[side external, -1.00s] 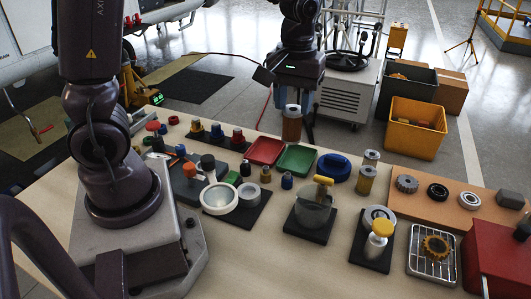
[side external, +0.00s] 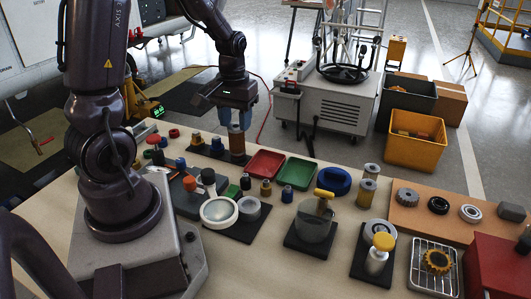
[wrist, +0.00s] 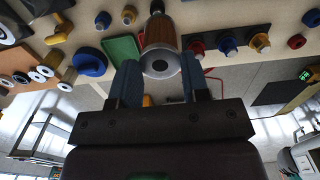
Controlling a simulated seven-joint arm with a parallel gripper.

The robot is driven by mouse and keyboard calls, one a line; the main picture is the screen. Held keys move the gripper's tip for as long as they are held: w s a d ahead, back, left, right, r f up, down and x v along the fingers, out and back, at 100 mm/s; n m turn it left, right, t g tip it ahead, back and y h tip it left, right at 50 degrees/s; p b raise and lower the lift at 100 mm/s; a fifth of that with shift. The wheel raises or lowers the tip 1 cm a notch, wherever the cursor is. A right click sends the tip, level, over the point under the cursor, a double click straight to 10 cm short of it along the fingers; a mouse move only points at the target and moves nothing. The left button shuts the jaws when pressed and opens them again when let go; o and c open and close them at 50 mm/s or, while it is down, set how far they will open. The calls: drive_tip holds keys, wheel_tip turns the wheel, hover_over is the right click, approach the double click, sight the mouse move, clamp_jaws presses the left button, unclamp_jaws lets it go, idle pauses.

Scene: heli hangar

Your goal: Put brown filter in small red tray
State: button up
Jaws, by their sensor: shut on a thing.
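My gripper (side external: 236,124) is shut on the brown filter (side external: 237,143), a brown cylinder with pale metal ends, held upright. In the side view it is just left of the small red tray (side external: 265,165), near the tray's back left corner. I cannot tell its exact height above the table. In the wrist view the filter (wrist: 160,40) is between the blue fingers of my gripper (wrist: 160,78), its grey end with a dark hole facing the camera. The red tray is mostly hidden behind the filter there. The red tray looks empty in the side view.
A green tray (side external: 296,174) is right of the red tray, with a blue ring (side external: 333,182) beyond it. Several small capped parts stand on a dark mat (side external: 210,151) to the left. Small bottles and a white bowl (side external: 219,212) stand in front.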

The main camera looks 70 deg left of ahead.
drive_tip(key=shift+w+a+f, duration=1.15)
drive_tip(key=shift+w+f, duration=0.5)
drive_tip(key=shift+f, duration=0.4)
drive_tip(key=shift+w+a+f, duration=1.2)
drive_tip(key=shift+w+f, duration=0.5)
drive_tip(key=shift+f, duration=0.3)
drive_tip(key=shift+w+a+f, duration=1.15)
drive_tip(key=shift+w+f, duration=0.5)
drive_tip(key=shift+f, duration=0.4)
drive_tip(key=shift+f, duration=0.1)
drive_tip(key=o, duration=0.9)
